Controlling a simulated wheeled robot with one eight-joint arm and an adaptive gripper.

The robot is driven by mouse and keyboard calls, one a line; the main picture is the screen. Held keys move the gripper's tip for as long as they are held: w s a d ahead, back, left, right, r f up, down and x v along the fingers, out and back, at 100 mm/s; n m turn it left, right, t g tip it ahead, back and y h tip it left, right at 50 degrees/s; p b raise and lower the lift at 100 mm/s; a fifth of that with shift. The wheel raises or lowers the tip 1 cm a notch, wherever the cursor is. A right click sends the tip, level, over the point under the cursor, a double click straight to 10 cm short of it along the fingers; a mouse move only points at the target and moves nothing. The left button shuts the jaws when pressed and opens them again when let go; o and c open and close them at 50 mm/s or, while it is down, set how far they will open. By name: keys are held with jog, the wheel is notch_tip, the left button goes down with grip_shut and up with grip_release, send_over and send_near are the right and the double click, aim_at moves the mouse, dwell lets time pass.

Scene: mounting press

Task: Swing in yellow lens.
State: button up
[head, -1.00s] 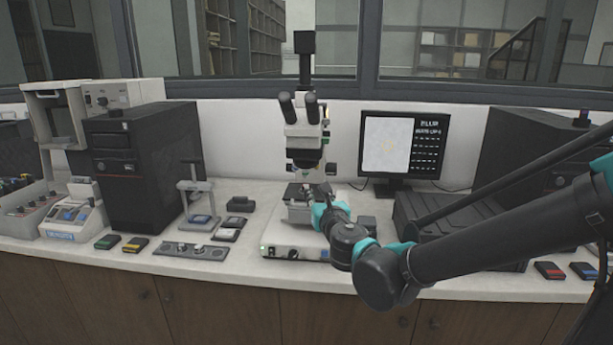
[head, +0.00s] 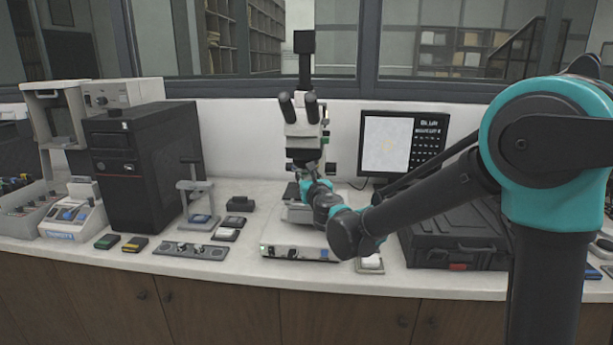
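The microscope (head: 302,130) stands upright at the middle of the counter, with its eyepieces facing me. Its base (head: 298,253) sits near the counter's front edge. My gripper (head: 306,176) is at the microscope, just below its head, around the objective area. The fingers are small and partly hidden by my wrist, so I cannot tell if they are open, shut or touching anything. I cannot make out a yellow lens; the objectives are hidden behind my wrist and gripper. The monitor (head: 390,145) behind shows a pale picture and text that seems to read BLUR.
A black case (head: 455,240) lies right of the microscope, under my arm. A white-topped small item (head: 370,264) sits beside the base. A grey plate (head: 191,250), a small stand (head: 196,196) and a black tower (head: 142,165) are at the left. The windows are behind.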

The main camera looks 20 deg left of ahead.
grip_shut()
jog(key=shift+a+m+h, duration=0.1)
jog(key=shift+m+h, duration=0.2)
